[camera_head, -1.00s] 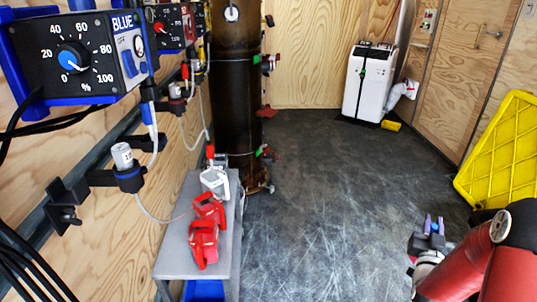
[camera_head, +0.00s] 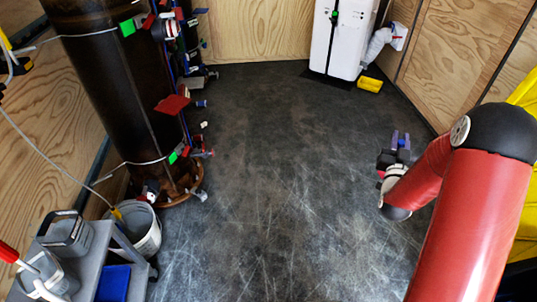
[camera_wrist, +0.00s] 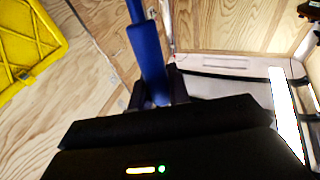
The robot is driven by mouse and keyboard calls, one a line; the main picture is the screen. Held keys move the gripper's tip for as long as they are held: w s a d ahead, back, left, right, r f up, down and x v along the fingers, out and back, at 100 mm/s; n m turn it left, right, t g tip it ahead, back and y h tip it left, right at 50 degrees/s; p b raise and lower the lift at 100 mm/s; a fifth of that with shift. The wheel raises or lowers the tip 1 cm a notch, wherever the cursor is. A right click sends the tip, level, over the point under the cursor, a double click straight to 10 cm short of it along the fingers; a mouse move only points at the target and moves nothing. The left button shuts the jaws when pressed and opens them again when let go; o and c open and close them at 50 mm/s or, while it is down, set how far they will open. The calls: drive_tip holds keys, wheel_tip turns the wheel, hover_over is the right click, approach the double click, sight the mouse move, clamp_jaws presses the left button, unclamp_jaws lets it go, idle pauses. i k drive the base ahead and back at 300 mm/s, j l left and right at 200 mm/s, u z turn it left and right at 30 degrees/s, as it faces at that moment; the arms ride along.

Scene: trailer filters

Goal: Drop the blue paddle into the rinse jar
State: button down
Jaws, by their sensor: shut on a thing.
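The blue paddle (camera_wrist: 150,62) is a long, flat blue bar in the wrist view. It stands up from between the fingers of my gripper (camera_wrist: 156,98), which is shut on it. In the head view my gripper (camera_head: 394,158) is at the right, over open floor, with blue showing at its end. At the lower left of the head view, a grey container (camera_head: 50,272) with a red-handled tool in it and a squarer grey container (camera_head: 66,232) stand on a grey bench. I cannot tell which vessel is the rinse jar. My gripper is far from both.
A pale bucket (camera_head: 143,236) stands on the floor beside the bench (camera_head: 97,262). A dark cylinder (camera_head: 115,100) with cables and fittings rises behind it. A blue bin (camera_head: 113,283) is low beside the bench. A white machine (camera_head: 340,40) is at the back. The middle floor is clear.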

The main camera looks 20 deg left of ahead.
sight(82, 251)
drive_tip(key=i+u, duration=0.1)
drive_tip(key=u, duration=0.85)
drive_tip(key=i+l+u, duration=0.15)
drive_tip(key=u, duration=0.3)
drive_tip(key=l+u, duration=0.1)
drive_tip(key=u, duration=0.35)
